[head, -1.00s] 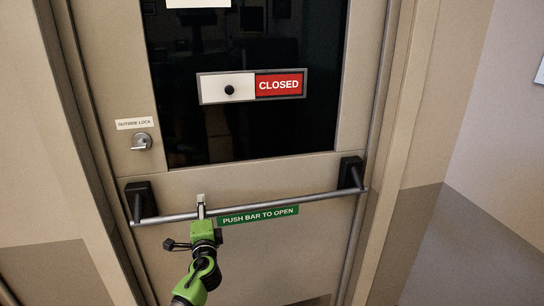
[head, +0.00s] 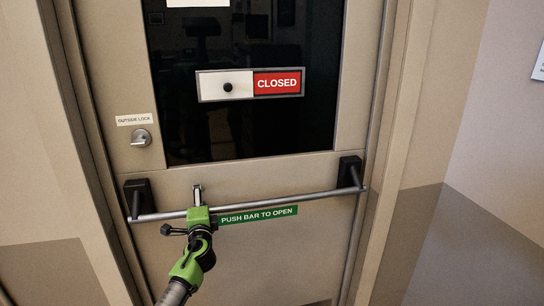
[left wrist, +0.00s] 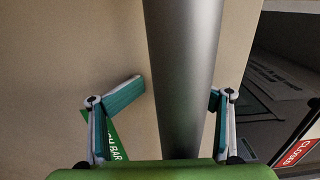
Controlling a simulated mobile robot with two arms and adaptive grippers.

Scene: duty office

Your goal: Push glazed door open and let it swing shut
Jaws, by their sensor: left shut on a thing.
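The beige glazed door (head: 290,178) stands shut in its frame, with a dark glass pane (head: 240,130) in its upper part. A grey push bar (head: 270,208) runs across it between two black brackets, the left one (head: 139,197) and the right one (head: 350,172). My green left gripper (head: 197,194) is at the bar, left of its middle. In the left wrist view the bar (left wrist: 183,70) passes between the teal finger pads, and the gripper (left wrist: 180,103) is shut on it. My right gripper is not in view.
A green "PUSH BAR TO OPEN" label (head: 258,215) is below the bar. A red and white "CLOSED" sign (head: 250,84) is on the glass. A lock (head: 141,138) is at the left. Door frame and walls border both sides.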

